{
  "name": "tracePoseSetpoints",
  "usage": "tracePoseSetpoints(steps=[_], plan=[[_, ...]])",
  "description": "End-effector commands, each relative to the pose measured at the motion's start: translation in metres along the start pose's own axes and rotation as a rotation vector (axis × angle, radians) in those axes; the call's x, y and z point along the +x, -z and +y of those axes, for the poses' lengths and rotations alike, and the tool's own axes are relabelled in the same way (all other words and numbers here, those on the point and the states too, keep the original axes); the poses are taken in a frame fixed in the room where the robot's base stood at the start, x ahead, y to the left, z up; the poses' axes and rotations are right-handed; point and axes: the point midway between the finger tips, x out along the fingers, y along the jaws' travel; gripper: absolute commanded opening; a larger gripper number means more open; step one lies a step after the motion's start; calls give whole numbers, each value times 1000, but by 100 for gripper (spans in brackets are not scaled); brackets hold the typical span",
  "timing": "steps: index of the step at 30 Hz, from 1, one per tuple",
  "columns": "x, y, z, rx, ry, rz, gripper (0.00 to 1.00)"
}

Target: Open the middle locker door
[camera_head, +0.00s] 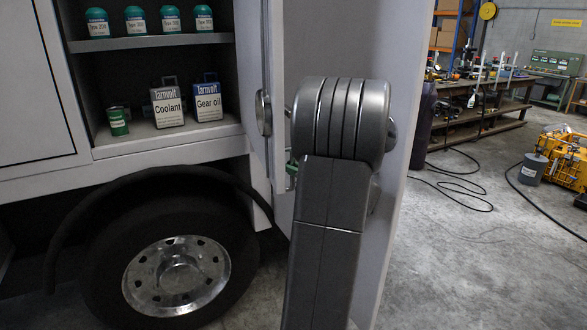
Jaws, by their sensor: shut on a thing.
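The middle locker door (402,150) is a pale grey panel standing open to the right of a lit locker compartment (165,143) in the vehicle's side. My grey arm stands upright in front of the door and covers much of it. My gripper is hidden behind the arm, so neither its fingers nor any hold on the door shows. A small green piece shows at the arm's left edge; I cannot tell what it is. The door's handle cannot be made out.
A wheel (177,275) is below.

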Motion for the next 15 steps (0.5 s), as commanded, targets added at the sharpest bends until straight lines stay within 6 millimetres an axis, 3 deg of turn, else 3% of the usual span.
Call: tracePoseSetpoints(steps=[3, 4, 6, 15], plan=[[1, 5, 0, -8, 1, 7, 0], [1, 5, 0, -8, 1, 7, 16], [1, 5, 0, -7, 1, 6, 29], [-1, 2, 0, -4, 0, 3, 29]])
